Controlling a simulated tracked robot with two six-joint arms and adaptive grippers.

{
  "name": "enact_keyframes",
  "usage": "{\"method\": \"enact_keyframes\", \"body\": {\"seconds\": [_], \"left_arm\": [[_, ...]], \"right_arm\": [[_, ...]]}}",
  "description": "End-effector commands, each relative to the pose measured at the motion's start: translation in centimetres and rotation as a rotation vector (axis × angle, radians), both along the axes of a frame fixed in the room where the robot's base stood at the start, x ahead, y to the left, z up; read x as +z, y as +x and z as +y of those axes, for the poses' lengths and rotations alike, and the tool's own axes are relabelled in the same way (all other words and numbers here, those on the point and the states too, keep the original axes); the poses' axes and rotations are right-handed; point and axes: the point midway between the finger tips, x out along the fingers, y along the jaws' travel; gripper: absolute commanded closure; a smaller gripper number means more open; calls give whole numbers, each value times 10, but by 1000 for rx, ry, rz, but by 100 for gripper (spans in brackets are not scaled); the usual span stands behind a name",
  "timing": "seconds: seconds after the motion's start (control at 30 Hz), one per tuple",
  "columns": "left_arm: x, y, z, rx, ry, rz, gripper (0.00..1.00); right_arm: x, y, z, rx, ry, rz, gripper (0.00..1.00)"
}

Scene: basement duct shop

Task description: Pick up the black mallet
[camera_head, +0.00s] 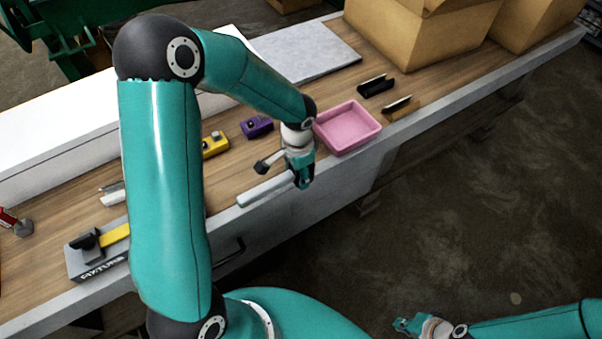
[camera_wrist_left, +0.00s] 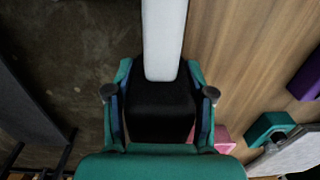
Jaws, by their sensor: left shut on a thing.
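The black mallet has a pale grey handle (camera_head: 265,190) and a black block-shaped head, (camera_wrist_left: 160,105) seen in the left wrist view. My left gripper (camera_head: 304,180) is shut on the head, with a finger on each side of it. The handle points left in the head view, along the front edge of the bench, and runs up in the left wrist view (camera_wrist_left: 164,40). I cannot tell how far the mallet is above the bench. My right gripper (camera_head: 408,326) is low at the right, over the floor and empty; its opening is unclear.
On the wooden bench (camera_head: 235,178), a pink tray (camera_head: 348,126) stands beside my left gripper. A purple box (camera_head: 257,127), a yellow box (camera_head: 215,145) and two dark tools (camera_head: 376,86) lie nearby. A labelled fixture (camera_head: 97,258) is at the left; cardboard boxes (camera_head: 410,35) stand behind.

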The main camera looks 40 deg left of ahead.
Motion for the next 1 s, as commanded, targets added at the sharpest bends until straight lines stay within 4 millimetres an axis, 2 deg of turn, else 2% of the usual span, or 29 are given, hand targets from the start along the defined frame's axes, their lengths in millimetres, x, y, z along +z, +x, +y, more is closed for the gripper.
{"method": "enact_keyframes", "body": {"seconds": [0.27, 0.47, 0.57, 0.9, 1.0], "left_arm": [[9, 1, 0, 1, 1, -4, 92], [34, 1, 0, 0, 1, -6, 92], [56, 2, 0, 1, 2, -9, 92], [149, 2, -1, -2, 0, -8, 92], [169, 2, -1, -1, -1, -7, 92]], "right_arm": [[0, 0, 0, 0, 0, 0, 100], [0, 0, 0, 0, 0, 0, 100], [-1, 0, 0, 0, 0, 0, 100], [-4, 0, 0, 0, 0, 0, 100], [-4, 0, 0, 0, 0, 0, 100]]}}
